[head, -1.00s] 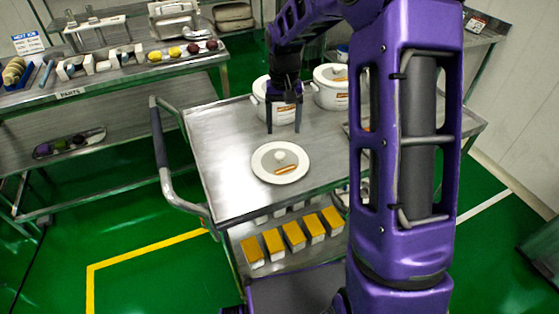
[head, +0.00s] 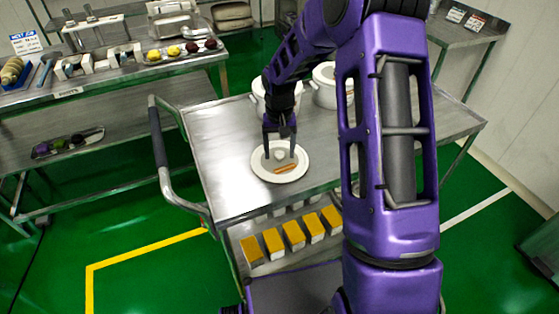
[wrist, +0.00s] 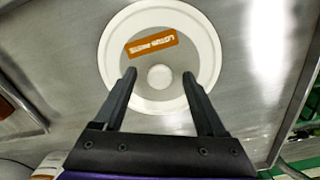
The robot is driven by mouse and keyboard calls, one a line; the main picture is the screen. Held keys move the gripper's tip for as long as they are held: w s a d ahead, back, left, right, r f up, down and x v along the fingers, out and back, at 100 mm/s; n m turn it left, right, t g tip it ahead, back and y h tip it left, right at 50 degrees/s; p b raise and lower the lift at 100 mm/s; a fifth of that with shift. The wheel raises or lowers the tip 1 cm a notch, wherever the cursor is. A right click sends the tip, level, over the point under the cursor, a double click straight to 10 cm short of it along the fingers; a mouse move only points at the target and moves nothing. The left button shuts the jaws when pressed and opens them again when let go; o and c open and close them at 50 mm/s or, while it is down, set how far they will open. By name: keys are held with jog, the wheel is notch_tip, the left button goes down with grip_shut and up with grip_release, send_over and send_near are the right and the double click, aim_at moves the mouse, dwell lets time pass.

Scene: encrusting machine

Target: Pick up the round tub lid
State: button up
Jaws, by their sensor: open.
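The round tub lid (head: 259,164) lies flat on the steel cart top in the head view. It is white-rimmed with a grey middle, a round white knob and an orange label. It also shows in the wrist view (wrist: 112,46), where the label reads "LOTUS PASTE". My gripper (head: 280,156) is open and empty, pointing down over the lid. In the wrist view my gripper (wrist: 159,75) has its fingers to either side of the knob (wrist: 160,77). I cannot tell how high the fingertips are above the lid.
Two white tubs (head: 325,88) stand behind the lid on the cart (head: 225,190), one partly hidden by my arm. Several orange-topped boxes (head: 293,234) sit on the shelf below. A parts bench (head: 120,85) stands at the left. The cart top left of the lid is clear.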

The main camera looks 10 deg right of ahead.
grip_shut()
dwell(0.3)
